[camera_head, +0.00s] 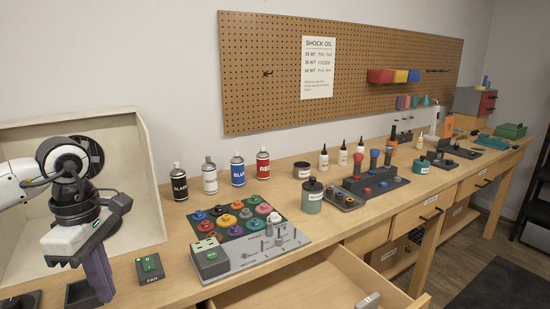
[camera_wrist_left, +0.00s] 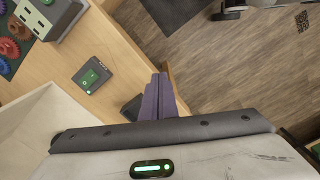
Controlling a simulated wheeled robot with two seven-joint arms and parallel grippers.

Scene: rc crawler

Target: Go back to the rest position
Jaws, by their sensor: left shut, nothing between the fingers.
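My left gripper (camera_head: 104,298) hangs at the left of the head view, in front of the open cream box, with its purple fingers pointing down near the bench's front edge. The fingers are together and empty. In the left wrist view the shut fingers (camera_wrist_left: 160,80) lie over the bench edge, with the wood floor beyond. My right gripper is in neither view.
A fan switch (camera_head: 150,267) sits right of my left gripper. A grey station with coloured gears (camera_head: 238,218) and several spray cans (camera_head: 238,170) stand farther right. A front drawer (camera_head: 310,285) is pulled open.

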